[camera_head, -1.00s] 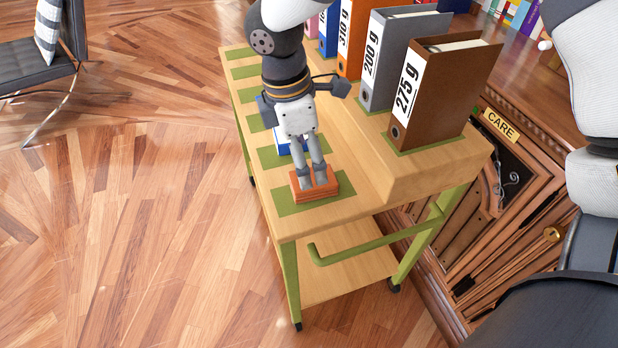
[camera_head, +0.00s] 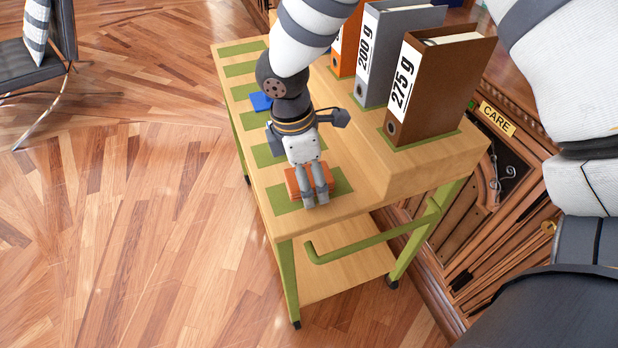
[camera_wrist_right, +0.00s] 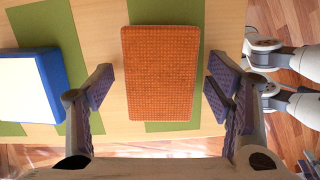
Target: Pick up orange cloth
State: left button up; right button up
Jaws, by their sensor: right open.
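The orange cloth (camera_head: 291,182) is a flat, folded rectangular block on the nearest green mat (camera_head: 342,186) of the wooden cart. In the head view my right gripper (camera_head: 316,203) points down at it, its fingers covering part of it. In the right wrist view the orange cloth (camera_wrist_right: 160,72) lies between the two spread finger pads of my right gripper (camera_wrist_right: 159,92), with a gap on each side. I cannot tell whether the fingertips are level with it or above it. My left gripper is out of view.
In the wrist view a blue block with a pale top (camera_wrist_right: 30,88) lies on the neighbouring mat. A blue item (camera_head: 260,102) shows farther along the cart. Brown (camera_head: 440,85) and grey (camera_head: 395,50) binders stand on the raised shelf. The cart's near left edge is clear.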

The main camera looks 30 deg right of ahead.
aim_at(310, 177)
jog(key=shift+f, duration=0.1)
jog(key=c, duration=1)
jog(key=shift+c, duration=0.2)
